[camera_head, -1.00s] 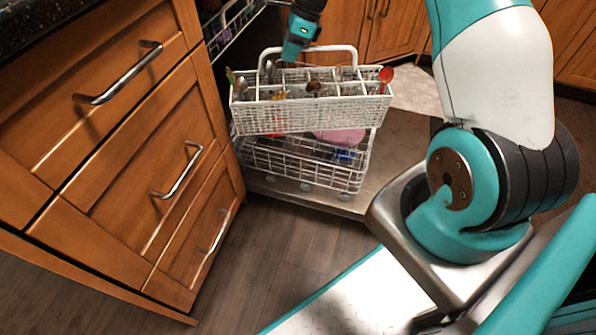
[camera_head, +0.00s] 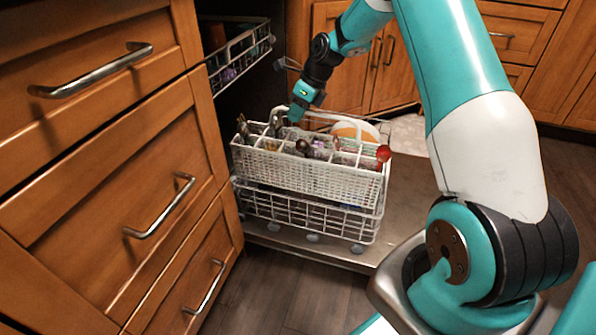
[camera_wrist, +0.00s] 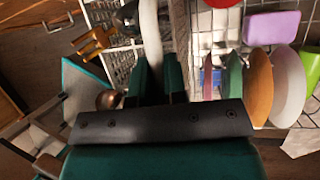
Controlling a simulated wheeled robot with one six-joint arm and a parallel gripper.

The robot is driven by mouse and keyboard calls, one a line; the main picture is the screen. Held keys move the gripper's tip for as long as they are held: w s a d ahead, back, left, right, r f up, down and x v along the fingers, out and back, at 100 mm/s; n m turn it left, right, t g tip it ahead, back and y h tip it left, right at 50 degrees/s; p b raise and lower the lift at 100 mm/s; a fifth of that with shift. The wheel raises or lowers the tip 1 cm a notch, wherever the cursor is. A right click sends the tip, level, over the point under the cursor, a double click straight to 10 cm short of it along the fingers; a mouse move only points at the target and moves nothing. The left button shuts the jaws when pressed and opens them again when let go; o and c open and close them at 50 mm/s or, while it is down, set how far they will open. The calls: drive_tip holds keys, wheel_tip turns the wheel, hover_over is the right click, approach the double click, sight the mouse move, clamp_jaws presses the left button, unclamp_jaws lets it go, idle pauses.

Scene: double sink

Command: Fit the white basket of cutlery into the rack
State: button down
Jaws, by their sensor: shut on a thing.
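The white basket (camera_head: 300,174) holds several pieces of cutlery and looks about level. It is at the front of the lower white wire rack (camera_head: 310,222), its lower part at the height of the rack's top rim. The head view does not show whether its bottom rests on the rack floor. My gripper (camera_head: 293,114) is above the basket's back left part. In the wrist view my gripper (camera_wrist: 160,78) is shut on the basket's white handle (camera_wrist: 151,35), which runs between the fingers.
Plates (camera_wrist: 262,85), a purple item (camera_wrist: 271,27) and a green item (camera_wrist: 311,68) stand in the rack beside the basket. The upper rack (camera_head: 240,55) is above and behind, at the left. Wooden drawers (camera_head: 120,190) stand close on the left. The open dishwasher door (camera_head: 402,195) lies under the rack.

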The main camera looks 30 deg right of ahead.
sight(296, 153)
wheel_tip(296, 153, down, 14)
drive_tip(key=b, duration=0.6)
drive_tip(key=shift+r, duration=0.25)
drive_tip(key=c, duration=1.2)
unclamp_jaws()
drive_tip(key=shift+o, duration=0.2)
